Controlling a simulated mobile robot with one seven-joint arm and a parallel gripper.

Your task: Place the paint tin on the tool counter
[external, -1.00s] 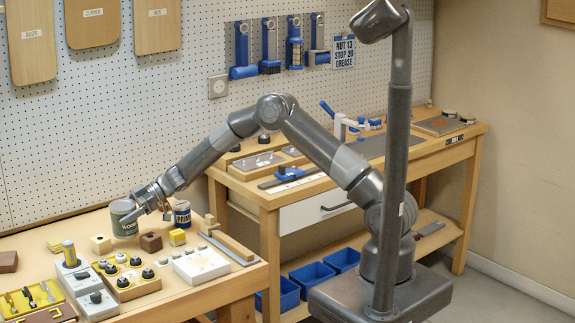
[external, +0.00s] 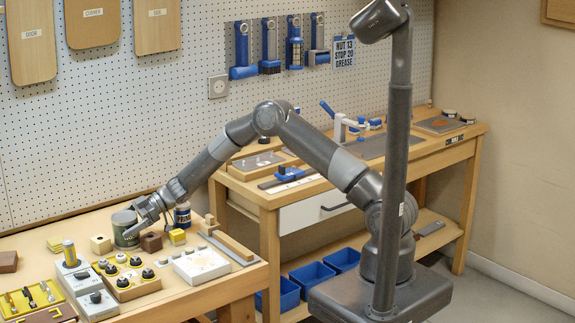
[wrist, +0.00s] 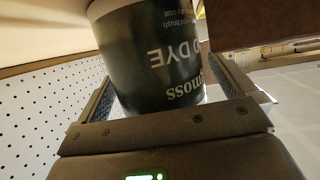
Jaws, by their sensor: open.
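A small tin with a dark blue label that seems to read PAINT (external: 182,216) stands at the back of the near-left bench (external: 205,298). A larger dark green tin (external: 122,234), lettered as moss wood dye, stands to its left. My gripper (external: 143,218) is at the green tin, not the blue one. In the wrist view the green tin (wrist: 152,55) sits between the open fingers of my gripper (wrist: 180,95), its lettering upside down. I cannot tell whether either finger touches it.
A brown block (external: 151,242) stands close beside the green tin, with a yellow block (external: 177,237) nearby. Knobs, boxes and a white tray (external: 201,265) crowd the front. A second bench (external: 268,200) on the right holds trays and a clamp; blue bins (external: 312,275) sit below.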

